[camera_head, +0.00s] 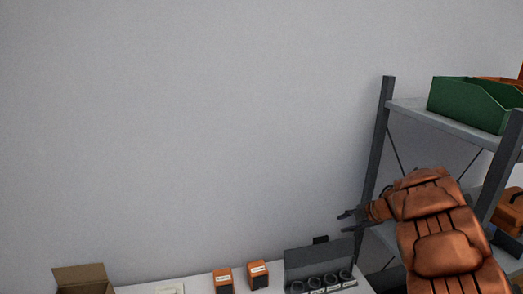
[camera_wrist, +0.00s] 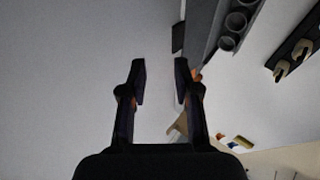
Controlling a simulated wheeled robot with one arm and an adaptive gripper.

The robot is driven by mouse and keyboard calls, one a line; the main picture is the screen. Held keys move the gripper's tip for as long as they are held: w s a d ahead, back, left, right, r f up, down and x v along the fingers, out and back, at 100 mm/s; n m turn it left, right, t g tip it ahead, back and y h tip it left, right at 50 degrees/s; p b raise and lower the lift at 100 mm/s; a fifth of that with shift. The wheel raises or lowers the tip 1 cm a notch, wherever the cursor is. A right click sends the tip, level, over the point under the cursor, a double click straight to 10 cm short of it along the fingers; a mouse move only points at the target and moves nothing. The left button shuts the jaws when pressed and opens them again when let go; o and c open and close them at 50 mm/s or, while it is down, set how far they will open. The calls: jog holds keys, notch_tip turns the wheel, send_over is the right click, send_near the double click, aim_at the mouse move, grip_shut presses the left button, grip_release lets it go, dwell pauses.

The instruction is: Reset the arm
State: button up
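My orange-covered arm reaches in from the lower right in the head view. My gripper (camera_head: 350,217) is at its end, raised above the table and pointing left, in front of the shelf's left post. In the wrist view the two dark fingers of my gripper (camera_wrist: 160,72) stand apart with nothing between them. It looks open and empty.
A white table (camera_head: 192,279) runs along the wall. It bears two orange-and-black boxes (camera_head: 223,280) (camera_head: 258,275) and a grey holder (camera_head: 304,262) with several round items. An open cardboard box (camera_head: 79,274) is at left. A metal shelf (camera_head: 384,130) with a green bin (camera_head: 470,103) stands at right.

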jog(key=w+d+r+m+t+h, duration=0.2)
jog(key=d+r+m+t+h, duration=0.15)
jog(key=r, duration=0.55)
jog(key=w+d+r+m+t+h, duration=0.2)
jog(key=d+r+m+h, duration=0.15)
jog(key=r, duration=0.65)
jog(key=s+d+r+m+g+h, duration=0.1)
jog(key=s+d+r+m+h, duration=0.1)
jog(key=s+r+m+h, duration=0.3)
jog(key=s+d+m+g+h, duration=0.1)
jog(key=s+d+m, duration=0.15)
jog(key=s, duration=0.45)
jog(key=s+a+f+m+g+y, duration=0.1)
jog(key=s+a+f+m+g, duration=0.3)
jog(key=s, duration=0.5)
jog(key=s+a+f+m+g+y, duration=0.1)
jog(key=s+a+f+m+g, duration=0.1)
jog(key=s+a+f, duration=0.6)
jog(key=s+a+f+g+y, duration=0.2)
jog(key=s+a, duration=0.6)
jog(key=s, duration=0.4)
jog(key=s+a+f+g+y, duration=0.3)
jog(key=s+a, duration=0.5)
jog(key=s, duration=0.3)
jog(key=shift+s+f+g+y+b, duration=0.35)
jog(key=shift+g+y, duration=0.15)
jog(key=shift+g, duration=0.15)
